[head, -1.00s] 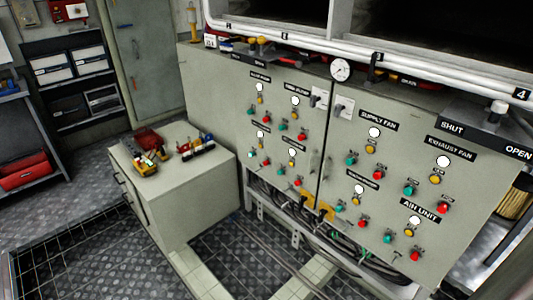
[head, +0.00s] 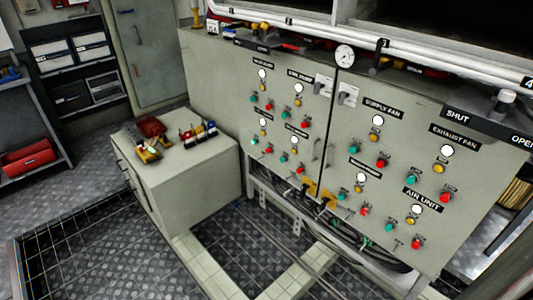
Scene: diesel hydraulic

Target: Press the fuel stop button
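The grey control panel (head: 222,75) fills the middle and right of the head view, with groups of labels, white lamps and yellow, green and red buttons. An upper label (head: 300,77) left of the door seam is small and seems to read "FUEL PUMP". Below it are a white lamp (head: 298,88), a yellow button (head: 297,102), a green button (head: 284,116) and a red button (head: 306,122). The button captions are too small to read, so I cannot confirm which is fuel stop. Neither of my grippers is in view.
A low grey cabinet (head: 185,175) with tools and small bottles on top stands left of the panel. White pipes and a round gauge (head: 345,55) run above. Cables hang below the panel. The patterned floor (head: 95,240) at the front left looks clear.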

